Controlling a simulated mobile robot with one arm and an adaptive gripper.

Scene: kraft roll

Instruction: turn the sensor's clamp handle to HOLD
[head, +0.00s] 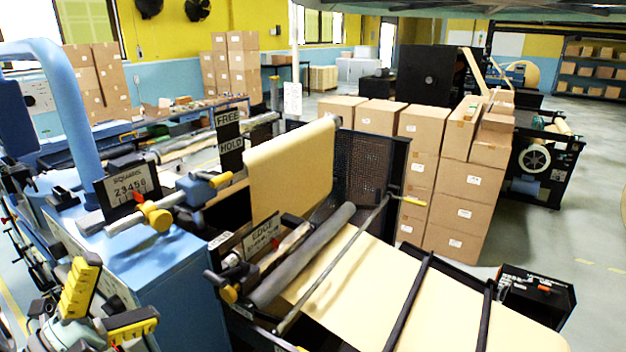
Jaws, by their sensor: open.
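Two black plates, FREE (228,118) and HOLD (231,144), stand one above the other, left of the hanging kraft web. Below and left of them is a blue cylindrical part (192,191) with a yellow end piece (219,180). This yellow piece may be the clamp handle; its exact setting cannot be told. A yellow knob (155,216) sits on the bar in front, by a numbered scale plate (132,186) with a red pointer. My gripper (116,290), with yellow ribbed fingers, is at lower left, open and empty, apart from the handle and knob.
A blue cabinet (165,275) stands between my gripper and the rollers. A lower EDGE plate (262,234) and grey roller (302,255) lie to the right, with kraft web (350,275) beyond. Stacked cartons (465,195) stand behind. A blue bent pipe (75,110) rises at left.

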